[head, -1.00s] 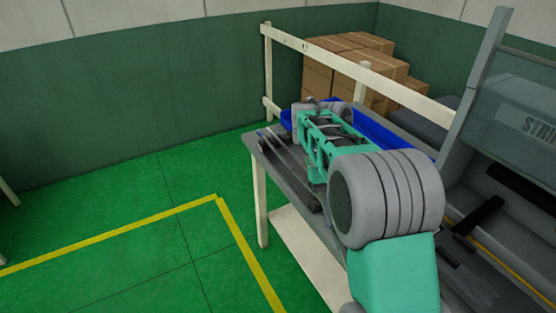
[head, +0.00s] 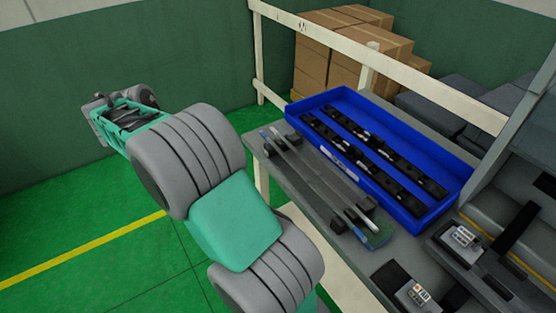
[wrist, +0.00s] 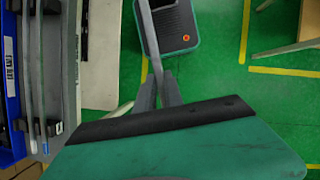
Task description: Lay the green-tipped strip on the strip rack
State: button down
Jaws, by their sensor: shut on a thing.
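My gripper (wrist: 159,88), in the wrist view, is shut on a thin grey strip (wrist: 149,32) that runs up from between the fingers to the top edge. Its ends and any green tip are out of view. In the head view my arm reaches out left of the table, over the floor; the fingers are not clear there. Black blocks (head: 355,214) on the table's left side, which look like the strip rack, bear two pale strips (head: 318,183). One of these has a blue tip (head: 265,134). The same strips show at the wrist view's left edge.
A blue tray (head: 455,192) with black clip rails (head: 350,152) fills the table's back. A grey fixture (head: 480,275) is at right. A white rail (head: 400,78) runs behind. Floor at left is clear.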

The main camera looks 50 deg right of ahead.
aim_at(325, 166)
jog(key=z, duration=0.2)
jog(key=i, duration=1.05)
jog(key=z, duration=0.9)
jog(key=i, duration=0.45)
jog(key=z, duration=0.35)
